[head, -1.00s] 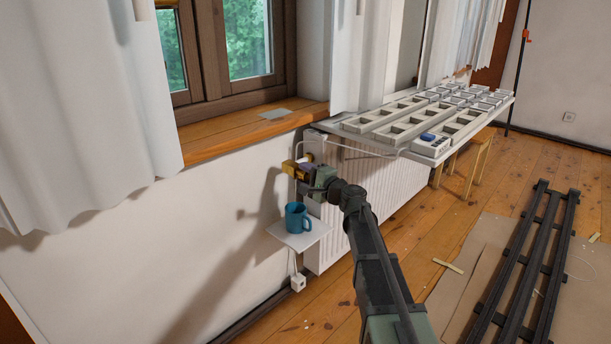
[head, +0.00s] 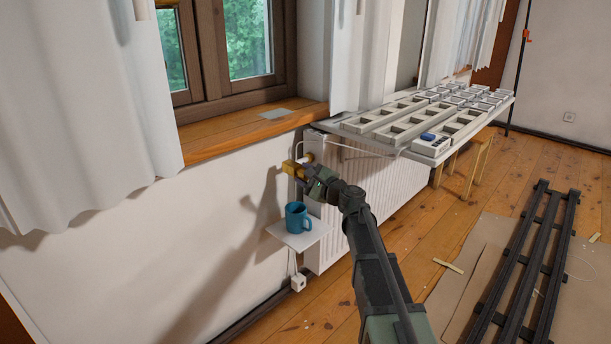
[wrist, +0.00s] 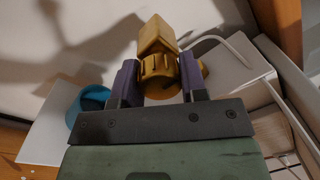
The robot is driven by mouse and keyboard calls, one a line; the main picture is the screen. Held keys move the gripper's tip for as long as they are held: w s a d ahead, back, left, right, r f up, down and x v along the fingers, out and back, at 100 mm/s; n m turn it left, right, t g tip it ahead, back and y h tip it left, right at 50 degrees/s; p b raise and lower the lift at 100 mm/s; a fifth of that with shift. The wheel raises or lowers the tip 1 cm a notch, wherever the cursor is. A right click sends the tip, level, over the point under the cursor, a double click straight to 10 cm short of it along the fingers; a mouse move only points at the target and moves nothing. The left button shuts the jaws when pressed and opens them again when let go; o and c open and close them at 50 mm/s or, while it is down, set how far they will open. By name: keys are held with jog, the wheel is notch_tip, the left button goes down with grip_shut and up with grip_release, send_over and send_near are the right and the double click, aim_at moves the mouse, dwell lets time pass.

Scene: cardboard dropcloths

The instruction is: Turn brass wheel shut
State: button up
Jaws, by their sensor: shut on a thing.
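The brass wheel (wrist: 160,76) sits on the valve body beside the radiator. In the wrist view both purple-tipped fingers of my gripper (wrist: 159,84) are on either side of it, shut on it. A square brass block (wrist: 157,35) stands just beyond the wheel. In the head view the brass valve (head: 291,168) shows at the radiator's upper left corner, with my gripper (head: 304,172) against it. The arm partly hides the wheel there.
A blue mug (head: 296,217) stands on a small white shelf (head: 318,232) just below my gripper. The white radiator (head: 385,190) is close on the right. The wooden sill (head: 225,136) is above. A white pipe (wrist: 236,45) curves behind the valve.

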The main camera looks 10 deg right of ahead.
jog(key=o, duration=0.9)
jog(key=v, duration=1)
jog(key=shift+s+d+b, duration=0.2)
jog(key=shift+s+b, duration=0.1)
jog(key=shift+s, duration=0.05)
